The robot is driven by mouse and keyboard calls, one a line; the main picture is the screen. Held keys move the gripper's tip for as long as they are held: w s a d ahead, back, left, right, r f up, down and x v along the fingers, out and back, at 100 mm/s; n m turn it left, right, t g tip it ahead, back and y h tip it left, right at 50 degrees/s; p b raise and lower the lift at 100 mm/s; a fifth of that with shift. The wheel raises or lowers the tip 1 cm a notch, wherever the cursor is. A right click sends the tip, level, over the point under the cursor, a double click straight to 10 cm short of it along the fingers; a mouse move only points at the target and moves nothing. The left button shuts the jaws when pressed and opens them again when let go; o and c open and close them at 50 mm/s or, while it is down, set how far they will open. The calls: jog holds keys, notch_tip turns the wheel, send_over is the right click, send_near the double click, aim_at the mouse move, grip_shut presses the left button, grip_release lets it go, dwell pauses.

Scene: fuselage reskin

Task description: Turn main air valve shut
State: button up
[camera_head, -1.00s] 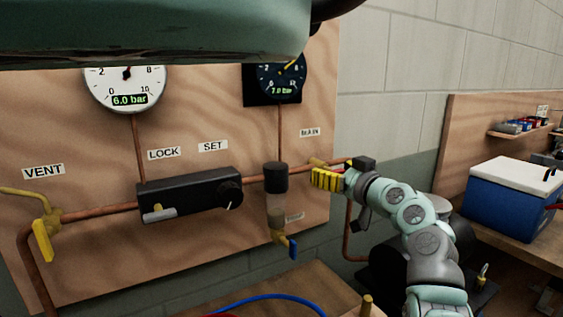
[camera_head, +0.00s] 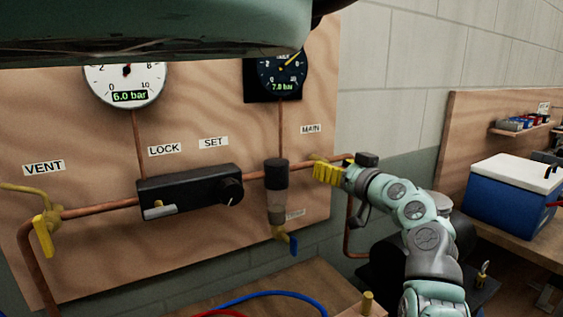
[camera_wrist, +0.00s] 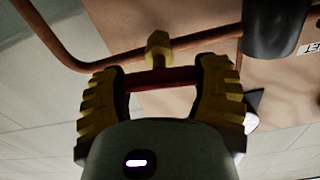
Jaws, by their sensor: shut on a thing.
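The main air valve sits on the copper pipe below the MAIN label (camera_head: 311,129). In the wrist view its brass body (camera_wrist: 158,47) stands on the pipe, and its red handle (camera_wrist: 160,79) spans the space between my two yellow fingers. The handle looks roughly in line with the pipe there. My gripper (camera_head: 322,172) is at the valve, at the right part of the board, and is shut on the handle; it also fills the lower wrist view (camera_wrist: 160,82). In the head view my fingers hide the valve.
A black regulator (camera_head: 190,192) with LOCK and SET labels and a filter bowl (camera_head: 277,190) with a blue-handled drain are left of my gripper. A yellow vent valve (camera_head: 44,236) is far left. The white gauge (camera_head: 125,83) reads 6.0 bar. A blue cooler (camera_head: 510,190) stands right.

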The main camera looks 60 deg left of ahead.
jog(key=m, duration=0.4)
jog(key=shift+w+d+r, duration=0.1)
jog(key=shift+w+r, duration=0.05)
jog(key=shift+r, duration=0.05)
jog(key=m+p, duration=0.1)
jog(key=m, duration=0.4)
jog(key=m+p, duration=0.2)
jog(key=m, duration=0.3)
jog(key=shift+w, duration=0.1)
jog(key=shift+f+m+p, duration=0.2)
jog(key=shift+m+p, duration=0.55)
jog(key=shift+m, duration=0.55)
jog(key=o, duration=1.2)
jog(key=shift+f, duration=0.15)
jog(key=shift+d, duration=0.1)
jog(key=s+d, duration=0.1)
jog(key=d, duration=1.1)
